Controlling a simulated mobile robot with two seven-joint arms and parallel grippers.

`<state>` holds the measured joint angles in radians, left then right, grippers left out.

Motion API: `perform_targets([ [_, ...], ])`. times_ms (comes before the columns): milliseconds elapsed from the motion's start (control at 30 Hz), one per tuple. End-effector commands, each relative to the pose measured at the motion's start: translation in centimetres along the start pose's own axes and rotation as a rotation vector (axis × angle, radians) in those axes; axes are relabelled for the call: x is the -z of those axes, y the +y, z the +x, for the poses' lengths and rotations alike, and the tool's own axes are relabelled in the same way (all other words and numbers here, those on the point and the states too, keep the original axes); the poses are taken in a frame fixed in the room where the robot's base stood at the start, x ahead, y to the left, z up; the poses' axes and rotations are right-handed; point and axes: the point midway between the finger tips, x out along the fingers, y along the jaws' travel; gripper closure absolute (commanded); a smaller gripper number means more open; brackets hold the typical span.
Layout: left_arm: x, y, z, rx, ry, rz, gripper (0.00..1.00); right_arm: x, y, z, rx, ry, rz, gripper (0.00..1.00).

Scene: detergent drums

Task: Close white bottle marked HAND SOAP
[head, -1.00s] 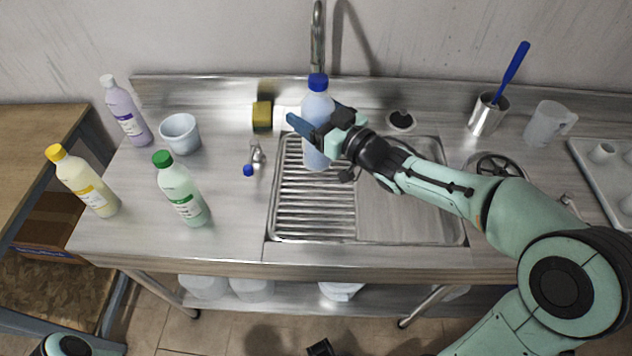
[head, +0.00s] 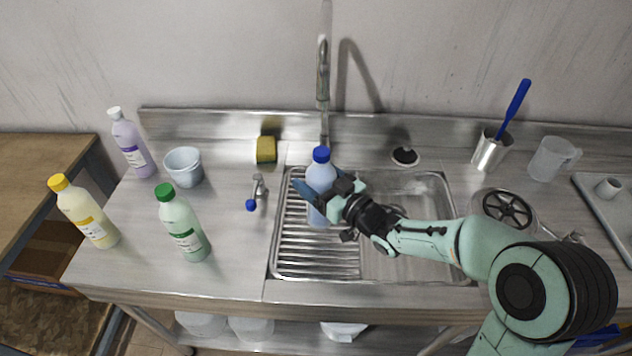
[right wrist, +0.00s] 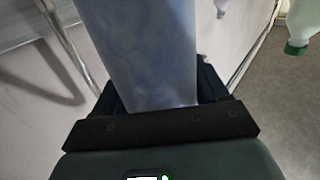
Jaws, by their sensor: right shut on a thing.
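My right gripper (head: 328,196) is shut on a pale bluish-white bottle (head: 320,178) with a blue cap (head: 321,154) at its top. The bottle is close to upright over the ribbed left part of the sink. Any label on it is hidden or unreadable, and I cannot tell whether its base touches the ribs. In the right wrist view the bottle body (right wrist: 145,50) fills the space between the fingers. I cannot read HAND SOAP on any bottle. My left gripper is not in view.
Purple (head: 133,147), yellow (head: 85,213) and green-capped (head: 182,225) bottles stand at the left, with a pale cup (head: 184,166). A metal fitting with a blue end (head: 254,194) lies left of the sink (head: 445,225). A sponge (head: 266,150) and faucet (head: 323,75) are behind.

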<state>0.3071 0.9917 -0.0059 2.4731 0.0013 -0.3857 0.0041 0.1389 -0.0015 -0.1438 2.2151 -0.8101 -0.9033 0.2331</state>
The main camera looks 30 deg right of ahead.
Motion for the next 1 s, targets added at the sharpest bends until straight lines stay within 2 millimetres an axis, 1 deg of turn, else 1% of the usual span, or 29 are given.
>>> perform_targets([
  [33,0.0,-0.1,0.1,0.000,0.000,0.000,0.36,-0.7,0.0,0.0,0.000,0.002,0.002,1.00],
  [100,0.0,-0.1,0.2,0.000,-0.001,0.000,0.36,-1.0,0.0,0.0,-0.001,0.004,0.000,1.00],
  [333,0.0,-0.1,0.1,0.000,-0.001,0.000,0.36,-0.9,0.0,0.0,-0.001,0.006,-0.001,1.00],
  [867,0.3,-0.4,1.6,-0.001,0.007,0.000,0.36,-2.2,0.0,0.0,0.000,0.006,-0.001,1.00],
  [900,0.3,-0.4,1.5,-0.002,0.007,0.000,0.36,-2.3,0.0,0.0,0.000,0.001,0.000,0.17],
  [933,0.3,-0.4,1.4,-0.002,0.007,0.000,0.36,-2.3,0.0,0.0,-0.001,0.001,0.000,0.07],
  [967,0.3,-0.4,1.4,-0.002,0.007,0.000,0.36,-2.2,0.0,0.0,0.000,0.001,0.000,0.01],
  [1000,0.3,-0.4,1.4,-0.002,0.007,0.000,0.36,-2.2,0.0,0.0,0.000,0.001,0.000,0.01],
])
